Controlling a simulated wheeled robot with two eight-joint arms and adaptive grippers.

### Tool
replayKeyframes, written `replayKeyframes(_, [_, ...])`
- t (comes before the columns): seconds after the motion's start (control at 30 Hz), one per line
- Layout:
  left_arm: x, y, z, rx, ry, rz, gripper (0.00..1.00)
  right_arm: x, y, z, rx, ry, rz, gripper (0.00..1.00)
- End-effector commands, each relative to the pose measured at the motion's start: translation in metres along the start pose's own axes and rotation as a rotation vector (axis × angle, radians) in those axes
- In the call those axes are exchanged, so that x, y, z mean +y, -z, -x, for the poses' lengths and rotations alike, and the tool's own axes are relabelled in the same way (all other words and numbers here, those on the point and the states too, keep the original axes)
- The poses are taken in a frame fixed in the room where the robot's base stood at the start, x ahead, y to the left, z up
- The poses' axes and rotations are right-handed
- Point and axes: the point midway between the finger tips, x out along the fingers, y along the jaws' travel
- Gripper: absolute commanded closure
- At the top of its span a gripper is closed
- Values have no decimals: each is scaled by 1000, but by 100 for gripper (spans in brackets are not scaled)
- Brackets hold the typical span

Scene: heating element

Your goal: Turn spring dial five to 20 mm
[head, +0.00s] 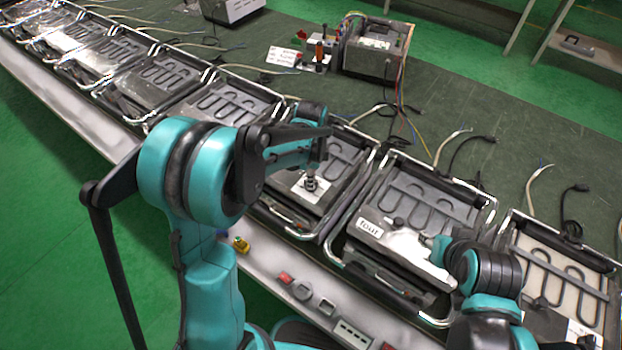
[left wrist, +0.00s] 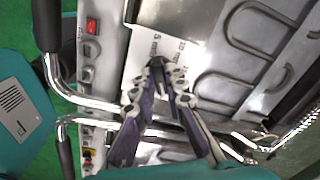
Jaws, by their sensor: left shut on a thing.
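My left gripper (head: 318,160) reaches in over the heating unit left of the one labelled "four" and points down at it. A small dark spring dial (head: 311,181) stands on that unit's pale plate, right under the fingertips. In the left wrist view, my left gripper (left wrist: 167,72) is shut on the dial, which the fingers mostly hide. A white scale plate (left wrist: 150,48) with "mm" marks lies beside the fingertips; the dial's exact setting is not readable. My right arm shows at the lower right, but its fingers are not visible.
The unit labelled "four" (head: 369,227) stands to the right, with a chrome handle frame. More units line the bench to the left. A boxy device (head: 376,50) with wires stands behind. Small switches (head: 301,290) line the bench's front edge.

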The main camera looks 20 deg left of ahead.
Motion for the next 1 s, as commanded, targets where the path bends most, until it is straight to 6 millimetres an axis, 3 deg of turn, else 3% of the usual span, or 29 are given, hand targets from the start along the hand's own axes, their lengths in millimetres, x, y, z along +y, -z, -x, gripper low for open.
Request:
replayKeyframes(0.33, [0, 0, 0, 0, 1, -2, 100, 0, 0, 0, 0, 0, 0, 60])
replayKeyframes(0.37, [0, 0, 0, 0, 1, -2, 83, 0, 0, 0, 0, 0, 0, 60])
replayKeyframes(0.43, [0, 0, 0, 0, 1, -2, 67, 0, 0, 0, 0, 0, 0, 60])
replayKeyframes(0.77, [0, 0, 2, 0, 0, -1, 67, 0, 0, 0, 0, 0, 0, 60])
replayKeyframes(0.87, [0, 0, 11, 0, 0, -1, 67, 0, 0, 0, 0, 0, 0, 60])
replayKeyframes(1.0, [0, 0, 38, 0, 0, -1, 67, 0, 0, 0, 0, 0, 0, 60])
